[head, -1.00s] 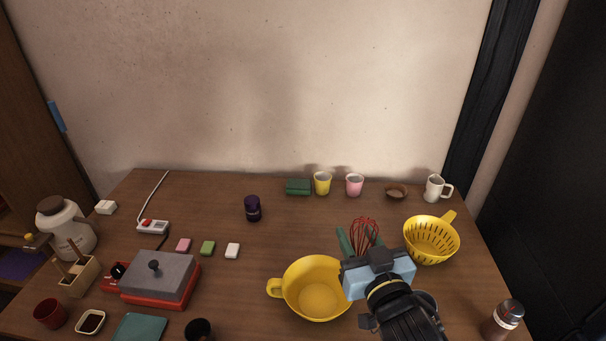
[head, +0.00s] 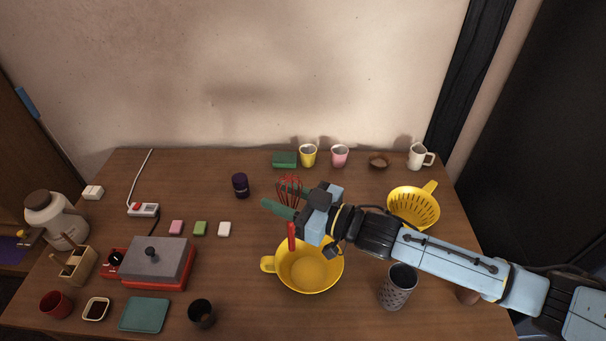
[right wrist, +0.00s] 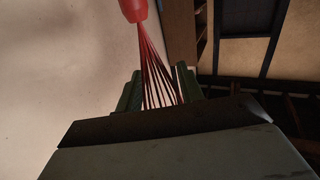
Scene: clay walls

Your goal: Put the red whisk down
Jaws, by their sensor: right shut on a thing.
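The red whisk (head: 290,186) is held in my right gripper (head: 280,198), above the table behind the yellow handled bowl (head: 310,272). Its wire loops show beyond the green fingers and its red handle shows on the near side, over the bowl's back rim. In the right wrist view, the whisk's wires (right wrist: 155,65) run down between the two green fingers (right wrist: 160,92), with the red handle at the top edge. Whether the whisk touches the table cannot be told. My left gripper is out of view.
A yellow colander (head: 413,208) stands right of my gripper, and a grey perforated cup (head: 397,288) is below my forearm.

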